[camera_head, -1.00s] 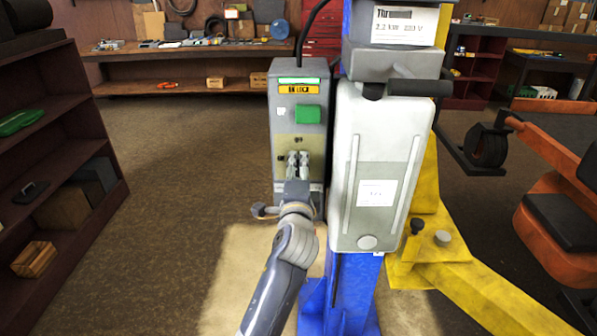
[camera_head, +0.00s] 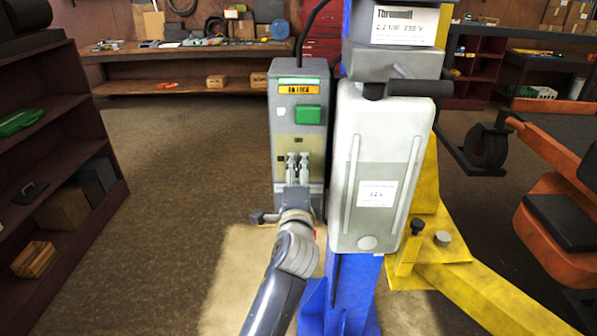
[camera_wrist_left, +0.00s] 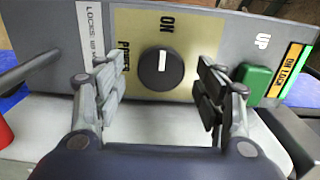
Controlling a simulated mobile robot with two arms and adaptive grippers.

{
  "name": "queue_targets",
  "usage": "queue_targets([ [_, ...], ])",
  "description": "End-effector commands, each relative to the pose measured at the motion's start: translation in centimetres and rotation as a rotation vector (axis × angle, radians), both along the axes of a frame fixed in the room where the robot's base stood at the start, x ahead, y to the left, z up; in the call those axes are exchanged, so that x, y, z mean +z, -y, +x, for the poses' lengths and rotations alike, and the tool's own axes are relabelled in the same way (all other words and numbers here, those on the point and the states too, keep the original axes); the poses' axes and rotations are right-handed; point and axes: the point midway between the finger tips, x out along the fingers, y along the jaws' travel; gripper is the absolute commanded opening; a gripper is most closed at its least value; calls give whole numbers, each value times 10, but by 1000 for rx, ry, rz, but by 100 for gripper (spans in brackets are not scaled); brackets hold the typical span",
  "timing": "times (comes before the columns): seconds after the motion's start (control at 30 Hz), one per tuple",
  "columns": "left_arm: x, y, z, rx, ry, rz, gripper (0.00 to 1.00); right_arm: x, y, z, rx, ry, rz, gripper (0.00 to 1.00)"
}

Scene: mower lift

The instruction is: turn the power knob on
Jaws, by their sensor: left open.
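The power knob (camera_wrist_left: 162,69) is round and black with a white pointer line, on a tan plate marked POWER and ON in the left wrist view. Its white line stands about upright in that view, toward the word ON. My left gripper (camera_wrist_left: 156,84) is open, with one finger on each side of the knob and visible gaps between. In the head view my left gripper (camera_head: 298,166) is in front of the lower part of the grey control box (camera_head: 284,84) and hides the knob. My right gripper is not in view.
A green button (camera_head: 308,114) marked UP sits above the tan plate. A white motor cover (camera_head: 375,150) stands close at the right on the blue post (camera_head: 352,290). Yellow lift arms (camera_head: 470,280) reach right. Floor at left is clear.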

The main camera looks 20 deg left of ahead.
Motion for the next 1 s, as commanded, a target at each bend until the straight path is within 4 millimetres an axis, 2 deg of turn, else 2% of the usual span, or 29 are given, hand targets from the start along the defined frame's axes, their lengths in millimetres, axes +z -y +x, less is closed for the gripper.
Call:
queue_targets([
  [0.2,-1,10,-35,-1,-1,-2,64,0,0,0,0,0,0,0],
  [0.33,0,14,-47,-1,0,-1,64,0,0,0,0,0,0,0],
  [0.5,0,15,-54,0,1,-2,64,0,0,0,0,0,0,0],
  [0.87,-1,15,-54,0,0,-3,64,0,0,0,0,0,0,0],
  [0.93,-7,12,-56,4,-14,-25,64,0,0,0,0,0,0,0],
  [1.0,-25,5,-65,13,-47,-87,64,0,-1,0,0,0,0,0],
])
